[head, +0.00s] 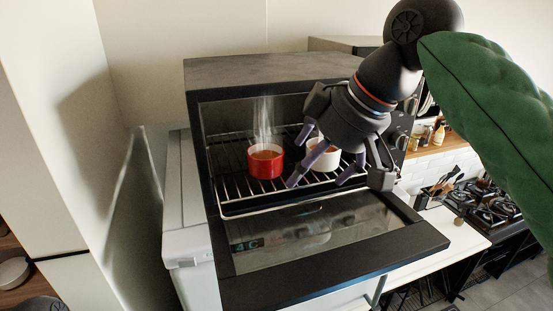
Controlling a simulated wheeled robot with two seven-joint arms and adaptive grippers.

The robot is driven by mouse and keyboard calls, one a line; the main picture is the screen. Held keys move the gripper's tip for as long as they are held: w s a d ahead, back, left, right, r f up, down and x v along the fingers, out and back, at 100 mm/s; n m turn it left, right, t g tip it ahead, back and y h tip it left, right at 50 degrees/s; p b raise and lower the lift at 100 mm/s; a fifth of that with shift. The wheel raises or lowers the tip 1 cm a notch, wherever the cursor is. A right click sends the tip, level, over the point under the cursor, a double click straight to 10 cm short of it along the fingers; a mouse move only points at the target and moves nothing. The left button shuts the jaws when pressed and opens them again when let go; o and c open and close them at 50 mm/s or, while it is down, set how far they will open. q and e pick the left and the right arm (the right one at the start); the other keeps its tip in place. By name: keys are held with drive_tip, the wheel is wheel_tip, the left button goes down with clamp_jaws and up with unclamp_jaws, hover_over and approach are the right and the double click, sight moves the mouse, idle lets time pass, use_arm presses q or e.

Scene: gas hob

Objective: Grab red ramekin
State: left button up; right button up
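The red ramekin (265,163) stands upright on the wire rack inside the open oven, left of the rack's middle. It holds something brown, and steam rises above it. A white ramekin (327,160) stands on the same rack to its right, partly hidden by my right gripper. My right gripper (318,180) comes in from the right, pointing down with its purple-tipped fingers spread. It is open, to the right of the red ramekin and in front of the white one. It appears apart from the red ramekin.
The oven (255,76) has its glass door (300,229) folded down in front of the wire rack (240,207). A white counter (452,226) and a gas hob (492,207) lie to the right. A wall and a pale cabinet stand to the left.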

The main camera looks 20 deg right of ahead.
sight(268, 152)
drive_tip(key=shift+w+a+r+p, duration=0.1)
drive_tip(key=shift+w+a+p, duration=0.2)
drive_tip(key=shift+w+a, duration=0.95)
drive_tip(key=shift+w+d, duration=0.2)
drive_tip(key=shift+w, duration=0.5)
drive_tip(key=w+a+p, duration=0.2)
drive_tip(key=w+a, duration=0.1)
drive_tip(key=shift+w+a, duration=0.15)
drive_tip(key=shift+w, duration=0.1)
drive_tip(key=shift+w+f, duration=0.2)
drive_tip(key=shift+f, duration=0.4)
drive_tip(key=shift+s, duration=0.15)
drive_tip(key=c, duration=1.2)
drive_tip(key=shift+c, duration=0.6)
